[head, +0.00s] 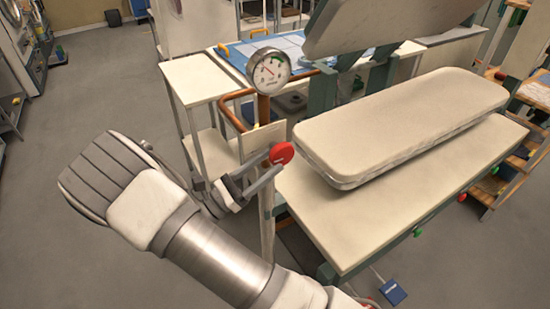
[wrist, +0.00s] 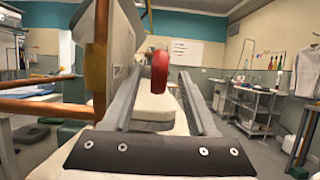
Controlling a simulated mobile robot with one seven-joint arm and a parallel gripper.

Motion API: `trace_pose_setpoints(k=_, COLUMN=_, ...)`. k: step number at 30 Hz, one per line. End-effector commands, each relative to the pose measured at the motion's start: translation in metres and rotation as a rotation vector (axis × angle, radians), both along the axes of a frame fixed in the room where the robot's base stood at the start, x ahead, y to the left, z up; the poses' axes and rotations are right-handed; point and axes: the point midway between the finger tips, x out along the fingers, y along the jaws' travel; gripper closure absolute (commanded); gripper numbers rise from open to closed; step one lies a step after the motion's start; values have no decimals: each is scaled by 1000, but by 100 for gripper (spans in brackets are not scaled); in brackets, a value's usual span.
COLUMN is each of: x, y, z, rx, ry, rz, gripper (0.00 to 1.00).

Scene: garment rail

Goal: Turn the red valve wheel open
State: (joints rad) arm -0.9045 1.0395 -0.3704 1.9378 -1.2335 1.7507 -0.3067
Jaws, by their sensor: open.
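The red valve wheel (head: 281,153) is beside the copper pipe post, below the dial gauge, in the head view. In the wrist view the wheel (wrist: 160,70) shows nearly edge-on, in the gap between my two fingertips and a little nearer the left one. My gripper (head: 268,170) is open, with its fingers reaching up to the wheel from the lower left. In the wrist view both grey fingers of my gripper (wrist: 159,78) stand apart on either side of the wheel. I cannot tell whether either finger touches it.
A round dial gauge (head: 268,70) tops the pipe. A cream panel (wrist: 122,50) and an orange pipe (wrist: 40,104) stand close on the left in the wrist view. A padded pressing table (head: 400,125) is right of the wheel. Clear floor (head: 90,100) lies at left.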

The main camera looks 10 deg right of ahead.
Motion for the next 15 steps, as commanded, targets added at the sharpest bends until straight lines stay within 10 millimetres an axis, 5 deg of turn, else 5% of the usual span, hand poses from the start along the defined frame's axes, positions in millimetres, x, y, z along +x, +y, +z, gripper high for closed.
trace_pose_setpoints(k=15, x=-34, y=105, z=-49, rx=0, ry=1, rz=2, gripper=41)
